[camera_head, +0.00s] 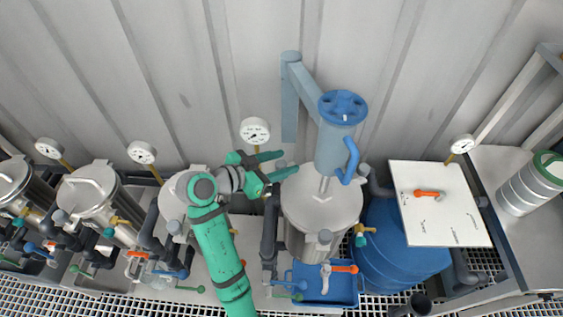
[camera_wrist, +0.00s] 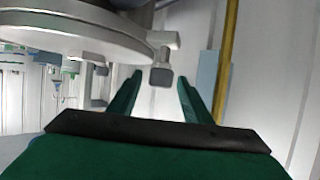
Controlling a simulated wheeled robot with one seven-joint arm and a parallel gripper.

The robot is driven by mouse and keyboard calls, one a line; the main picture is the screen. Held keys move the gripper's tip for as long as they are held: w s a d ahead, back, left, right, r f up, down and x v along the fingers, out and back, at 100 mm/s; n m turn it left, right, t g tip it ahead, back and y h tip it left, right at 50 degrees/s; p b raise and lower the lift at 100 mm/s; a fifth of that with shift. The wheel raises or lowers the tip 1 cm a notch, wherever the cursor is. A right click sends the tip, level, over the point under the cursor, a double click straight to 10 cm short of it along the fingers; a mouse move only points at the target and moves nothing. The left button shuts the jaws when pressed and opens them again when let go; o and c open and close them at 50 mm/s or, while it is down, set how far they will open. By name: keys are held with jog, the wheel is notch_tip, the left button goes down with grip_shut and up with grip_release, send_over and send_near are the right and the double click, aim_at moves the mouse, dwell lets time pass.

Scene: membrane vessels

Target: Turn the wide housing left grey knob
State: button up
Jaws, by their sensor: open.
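The wide steel housing (camera_head: 322,205) stands in the middle of the head view, under a blue crane-like column. My gripper (camera_head: 283,163) is open at the housing's upper left, its green fingers pointing right. In the wrist view, a grey square-ended knob (camera_wrist: 161,78) on a short stem shows in the gap between the fingertips (camera_wrist: 161,77), beside a round metal lid rim (camera_wrist: 80,38). Whether it lies between the fingers or beyond them I cannot tell. In the head view I cannot clearly make out this knob near my gripper. Another grey knob (camera_head: 324,237) shows at the housing's front.
A gauge (camera_head: 255,131) stands just behind my gripper. The blue column (camera_head: 335,135) with its handwheel rises to the right. Dark pipes (camera_head: 269,235) run at the housing's left. A blue tray (camera_head: 325,288), blue barrel (camera_head: 400,255) and white board (camera_head: 440,205) are front and right.

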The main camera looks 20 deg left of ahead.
jog(key=c, duration=1.1)
jog(key=shift+o, duration=0.2)
jog(key=n+t+y, duration=0.1)
jog(key=n+y, duration=0.1)
jog(key=y, duration=0.1)
jog(key=shift+d+n, duration=0.1)
jog(key=shift+n, duration=0.3)
jog(key=shift+n+t+y, duration=0.5)
jog(key=shift+n+y, duration=1)
jog(key=shift+y, duration=0.5)
